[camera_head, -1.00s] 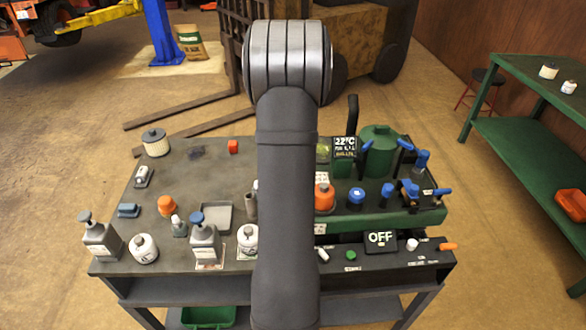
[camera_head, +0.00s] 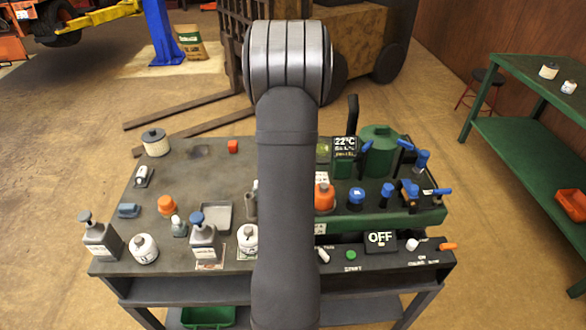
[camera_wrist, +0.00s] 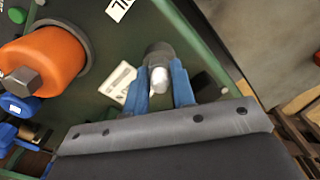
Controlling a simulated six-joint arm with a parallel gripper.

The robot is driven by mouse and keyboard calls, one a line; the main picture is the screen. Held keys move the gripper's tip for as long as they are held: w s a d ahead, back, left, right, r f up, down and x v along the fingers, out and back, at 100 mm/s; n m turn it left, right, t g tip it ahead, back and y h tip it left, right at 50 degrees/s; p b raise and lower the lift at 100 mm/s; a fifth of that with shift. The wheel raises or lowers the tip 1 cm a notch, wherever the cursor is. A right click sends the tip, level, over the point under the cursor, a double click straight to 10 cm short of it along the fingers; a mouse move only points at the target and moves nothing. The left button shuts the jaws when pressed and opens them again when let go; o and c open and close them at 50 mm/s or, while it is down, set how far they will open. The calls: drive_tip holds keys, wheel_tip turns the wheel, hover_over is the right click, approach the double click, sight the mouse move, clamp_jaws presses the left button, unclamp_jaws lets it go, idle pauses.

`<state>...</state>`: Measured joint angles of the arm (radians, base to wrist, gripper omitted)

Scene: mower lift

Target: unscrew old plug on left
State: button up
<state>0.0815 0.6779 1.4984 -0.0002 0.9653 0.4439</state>
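In the wrist view a small plug with a pale rounded tip (camera_wrist: 160,76) stands at a dark grey round seat on the green deck (camera_wrist: 95,35). My gripper (camera_wrist: 160,84) has its two blue fingers on either side of the plug. Whether both fingers press on it is not clear. In the head view my own arm covers the gripper and the plug.
An orange canister with a hex top (camera_wrist: 45,62) stands left of the fingers in the wrist view and on the green unit in the head view (camera_head: 324,196). Blue-handled valves (camera_head: 388,192) stand to its right. Bottles (camera_head: 204,240) crowd the bench's front left.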

clamp_jaws()
drive_tip(key=n, duration=0.4)
drive_tip(key=shift+n, duration=1.2)
drive_tip(key=shift+n, duration=1.1)
drive_tip(key=n, duration=0.4)
